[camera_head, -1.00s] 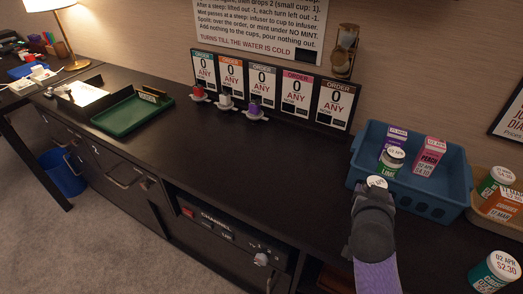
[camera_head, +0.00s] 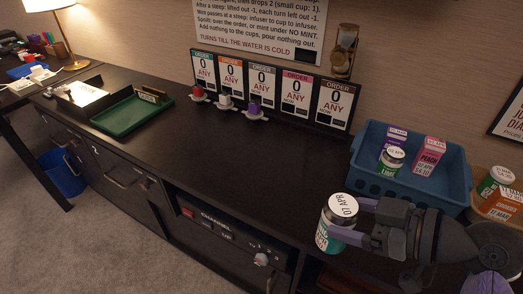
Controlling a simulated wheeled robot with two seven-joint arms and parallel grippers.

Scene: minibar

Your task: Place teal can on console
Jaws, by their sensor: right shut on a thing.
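A teal-labelled can (camera_head: 323,240) with a white lid reading "07 APR" is between the fingers of my right gripper (camera_head: 354,222), which is shut on it. The can is nearly upright, with its lid tilted a little toward the camera. It is over the front part of the dark console top (camera_head: 240,160), near the front edge. I cannot tell whether its base touches the surface. My right arm comes in from the right and hides part of the console. My left gripper is not in view.
A blue basket (camera_head: 450,182) holding a green can and two cartons stands behind the gripper. A tray (camera_head: 509,211) with another jar and carton is at the right. Order cards (camera_head: 262,88) and small coloured knobs line the back. A green tray (camera_head: 128,115) lies left. The console's middle is clear.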

